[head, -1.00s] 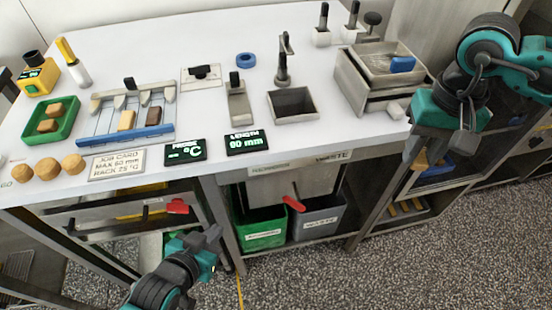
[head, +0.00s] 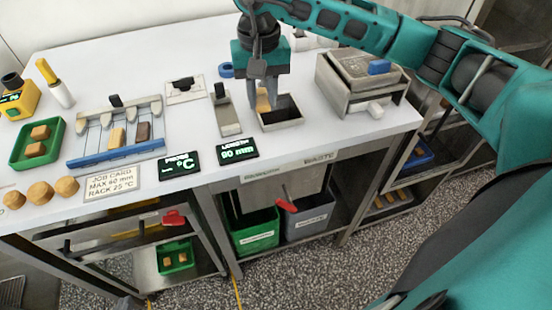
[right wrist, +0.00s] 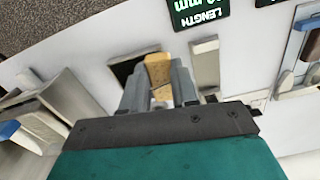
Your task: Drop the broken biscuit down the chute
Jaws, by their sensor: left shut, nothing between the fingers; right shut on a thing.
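The broken biscuit (head: 263,101), a small tan piece, is held between the fingertips of my right gripper (head: 264,104). In the right wrist view the biscuit (right wrist: 158,72) sticks out past the fingers. The chute (head: 284,126) is a square metal-rimmed dark opening in the worktop. The gripper points down with the biscuit at the opening's left and back side. In the right wrist view the chute (right wrist: 128,57) is partly hidden behind the biscuit and fingers. Whether the biscuit is fully over the opening I cannot tell. My left gripper is out of view.
Below the worktop are a red lever (head: 286,205), a green bin (head: 254,232) and a grey waste bin (head: 309,220). A metal box with a blue handle (head: 379,67) stands right of the chute. A length gauge (head: 226,114) stands to its left.

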